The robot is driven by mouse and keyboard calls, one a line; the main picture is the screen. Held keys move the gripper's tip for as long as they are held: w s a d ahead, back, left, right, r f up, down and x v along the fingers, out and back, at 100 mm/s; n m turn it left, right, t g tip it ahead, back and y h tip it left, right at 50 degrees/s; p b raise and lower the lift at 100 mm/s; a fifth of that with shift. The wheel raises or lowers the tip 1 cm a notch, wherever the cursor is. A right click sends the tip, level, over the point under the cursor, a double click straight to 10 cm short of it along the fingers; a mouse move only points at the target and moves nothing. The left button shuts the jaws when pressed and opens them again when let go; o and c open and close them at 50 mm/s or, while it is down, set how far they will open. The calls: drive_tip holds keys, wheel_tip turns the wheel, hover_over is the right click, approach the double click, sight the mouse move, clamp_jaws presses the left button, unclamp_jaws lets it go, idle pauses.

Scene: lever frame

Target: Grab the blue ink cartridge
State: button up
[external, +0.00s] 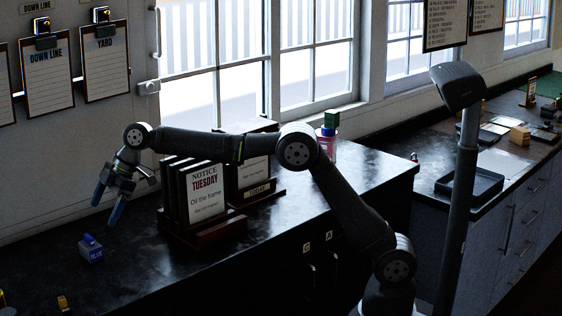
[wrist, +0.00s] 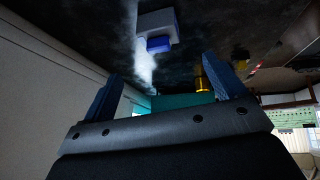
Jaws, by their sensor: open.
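The blue ink cartridge (external: 91,248) is a small block with a blue top and a label reading "BLUE". It stands on the dark counter at the lower left of the external view. In the wrist view it shows as a pale block with a blue part (wrist: 158,34), beyond the fingertips near the top. My gripper (external: 107,206) is above the counter, a little to the right of the cartridge and higher than it. Its blue fingers are apart with nothing between them, as the wrist view (wrist: 165,75) also shows.
A rack of notice boards (external: 203,192) stands on the counter right of my gripper. A small yellow item (external: 63,303) lies in front of the cartridge. Clipboards (external: 47,72) hang on the wall behind. A pink bottle (external: 326,141) stands by the window. The counter around the cartridge is clear.

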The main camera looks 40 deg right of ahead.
sight(90, 242)
drive_tip(key=x, duration=1.1)
drive_tip(key=shift+a+f, duration=0.1)
drive_tip(key=shift+f, duration=0.05)
drive_tip(key=c, duration=1.1)
